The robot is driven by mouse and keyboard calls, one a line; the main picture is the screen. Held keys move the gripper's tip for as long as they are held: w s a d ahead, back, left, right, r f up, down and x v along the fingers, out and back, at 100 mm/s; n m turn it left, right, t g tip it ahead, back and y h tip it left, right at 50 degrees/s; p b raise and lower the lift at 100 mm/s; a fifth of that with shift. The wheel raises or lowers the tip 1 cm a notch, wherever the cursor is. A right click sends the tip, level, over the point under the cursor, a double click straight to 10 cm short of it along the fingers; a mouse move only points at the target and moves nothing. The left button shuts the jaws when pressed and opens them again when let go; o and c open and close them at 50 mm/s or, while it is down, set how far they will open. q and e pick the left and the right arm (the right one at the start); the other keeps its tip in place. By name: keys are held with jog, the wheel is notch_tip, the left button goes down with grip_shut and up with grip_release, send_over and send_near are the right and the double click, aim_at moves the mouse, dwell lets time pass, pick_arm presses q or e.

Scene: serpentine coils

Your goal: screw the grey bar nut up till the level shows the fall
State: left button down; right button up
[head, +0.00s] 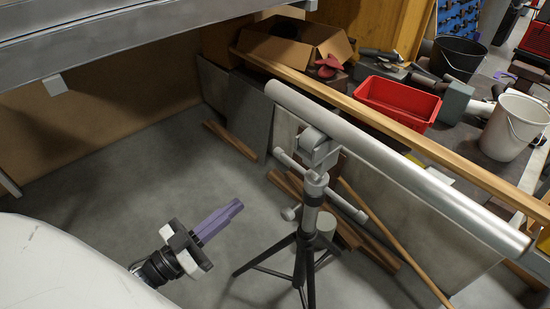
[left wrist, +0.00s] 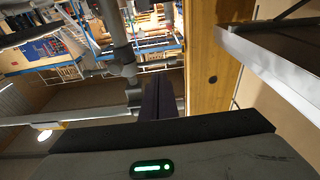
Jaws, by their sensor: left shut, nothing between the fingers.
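A black tripod stand (head: 306,238) stands on the floor right of centre in the head view and carries a long silver pipe (head: 400,165) in its head (head: 318,150). The grey bar nut (head: 347,205) is a crossbar with rounded ends on the stand's post, just below that head. My left gripper (head: 238,205) is shut and empty, its purple fingers left of the stand and apart from the bar. The fingers also show in the left wrist view (left wrist: 158,98), with grey pipework beside them. I cannot make out a level. My right gripper is not in view.
Wooden strips (head: 375,243) and grey sheets lie behind the stand. A wooden rail (head: 385,122) runs behind the pipe. A red bin (head: 398,98), a white bucket (head: 514,128) and a cardboard box (head: 290,45) stand beyond it.

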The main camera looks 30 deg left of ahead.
aim_at(286, 161)
pick_arm(q)
jog(key=x, duration=1.4)
jog(key=shift+r, duration=0.35)
jog(key=shift+s, duration=0.1)
jog(key=w+m+g+h, duration=0.1)
jog(key=w+h, duration=0.1)
jog(key=shift+w+m+h, duration=0.3)
jog(key=shift+w, duration=0.1)
